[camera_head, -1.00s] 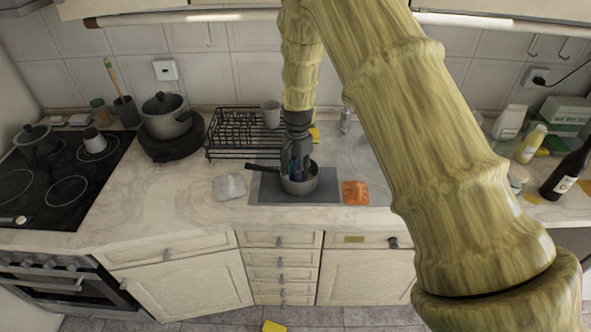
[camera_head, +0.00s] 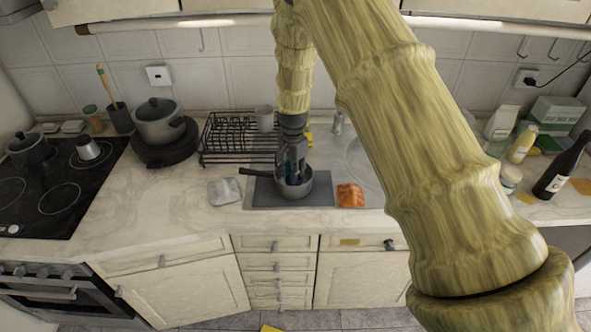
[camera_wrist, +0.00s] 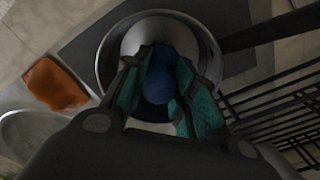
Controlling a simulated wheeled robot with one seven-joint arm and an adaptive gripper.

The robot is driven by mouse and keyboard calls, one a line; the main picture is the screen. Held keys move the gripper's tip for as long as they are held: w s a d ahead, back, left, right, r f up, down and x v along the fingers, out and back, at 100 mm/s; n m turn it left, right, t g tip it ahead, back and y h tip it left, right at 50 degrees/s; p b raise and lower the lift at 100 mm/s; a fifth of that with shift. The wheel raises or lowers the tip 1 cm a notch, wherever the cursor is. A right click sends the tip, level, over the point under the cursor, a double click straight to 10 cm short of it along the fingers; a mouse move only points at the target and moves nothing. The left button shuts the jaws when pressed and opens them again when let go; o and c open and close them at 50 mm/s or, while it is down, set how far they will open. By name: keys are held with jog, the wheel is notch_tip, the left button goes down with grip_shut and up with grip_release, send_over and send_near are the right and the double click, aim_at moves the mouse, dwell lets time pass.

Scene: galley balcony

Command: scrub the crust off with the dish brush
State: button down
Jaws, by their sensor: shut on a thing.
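A small grey saucepan (camera_head: 298,188) with a dark handle (camera_head: 257,172) pointing left sits on a dark grey mat (camera_head: 262,197) on the counter. My gripper (camera_head: 291,170) points down into the pan. In the wrist view its teal-padded fingers (camera_wrist: 160,88) are shut on a dark blue rounded thing, which looks like the dish brush (camera_wrist: 160,75). The pan's pale inner wall (camera_wrist: 135,38) shows around it. The brush's lower end and any crust on the pan floor are hidden by the gripper and brush.
An orange cloth (camera_head: 350,195) lies right of the mat, and a clear or pale grey item (camera_head: 223,191) lies left. A black dish rack (camera_head: 225,140) with a cup (camera_head: 264,118) stands behind. A large pot (camera_head: 159,124) is at left. A dark bottle (camera_head: 562,168) stands far right.

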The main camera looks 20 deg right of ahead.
jog(key=shift+s+a, duration=0.4)
jog(key=shift+a, duration=0.3)
jog(key=shift+f, duration=0.1)
jog(key=shift+d, duration=0.1)
jog(key=shift+w+d, duration=0.35)
jog(key=shift+d, duration=0.25)
jog(key=shift+w+d, duration=0.35)
jog(key=shift+d, duration=0.25)
jog(key=shift+s+a, duration=0.1)
jog(key=shift+a, duration=0.1)
jog(key=shift+s+a, duration=0.3)
jog(key=shift+a, duration=0.25)
jog(key=shift+s+a, duration=0.3)
jog(key=shift+a, duration=0.25)
jog(key=shift+d, duration=0.15)
jog(key=shift+w+d, duration=0.35)
jog(key=shift+d, duration=0.25)
jog(key=shift+w+d, duration=0.35)
jog(key=shift+d, duration=0.2)
